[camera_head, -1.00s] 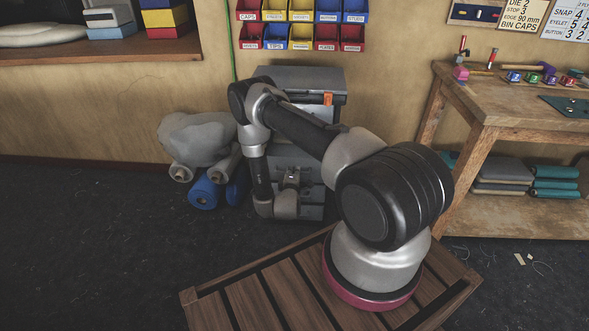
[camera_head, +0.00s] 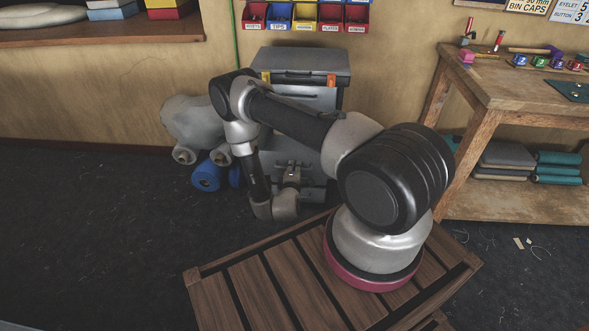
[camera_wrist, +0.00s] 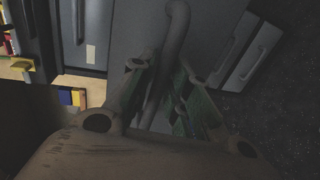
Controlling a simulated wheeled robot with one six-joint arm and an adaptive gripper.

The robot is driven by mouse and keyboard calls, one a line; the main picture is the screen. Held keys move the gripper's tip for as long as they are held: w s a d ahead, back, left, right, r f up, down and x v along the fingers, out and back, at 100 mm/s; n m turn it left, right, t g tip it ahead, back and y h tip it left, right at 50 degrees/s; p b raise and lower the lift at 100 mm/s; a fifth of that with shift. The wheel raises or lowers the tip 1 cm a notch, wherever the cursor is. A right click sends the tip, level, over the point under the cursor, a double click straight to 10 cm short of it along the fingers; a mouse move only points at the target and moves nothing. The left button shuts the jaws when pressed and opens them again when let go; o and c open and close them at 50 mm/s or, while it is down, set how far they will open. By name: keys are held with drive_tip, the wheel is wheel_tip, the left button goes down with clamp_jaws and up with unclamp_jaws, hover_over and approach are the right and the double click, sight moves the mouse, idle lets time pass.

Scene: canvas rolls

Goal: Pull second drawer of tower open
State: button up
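The tower (camera_head: 302,62) is a grey drawer unit with a lid-like top and orange tabs near its upper front, standing against the wall. My arm crosses in front and hides much of its drawer fronts. My gripper (camera_head: 290,178) is low before the tower in the head view. In the wrist view my gripper (camera_wrist: 163,68) has its two fingers on either side of a grey handle bar (camera_wrist: 176,22), spread apart with some gap showing. Firm contact cannot be made out. Other drawer handles (camera_wrist: 258,52) show at the right. Which drawer the bar belongs to is unclear.
A wooden workbench (camera_head: 515,95) stands at the right. Small parts bins (camera_head: 305,16) hang above. A slatted wooden platform (camera_head: 255,290) is under my arm. Dark floor at left is clear.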

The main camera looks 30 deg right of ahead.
drive_tip(key=v, duration=1.2)
idle(0.3)
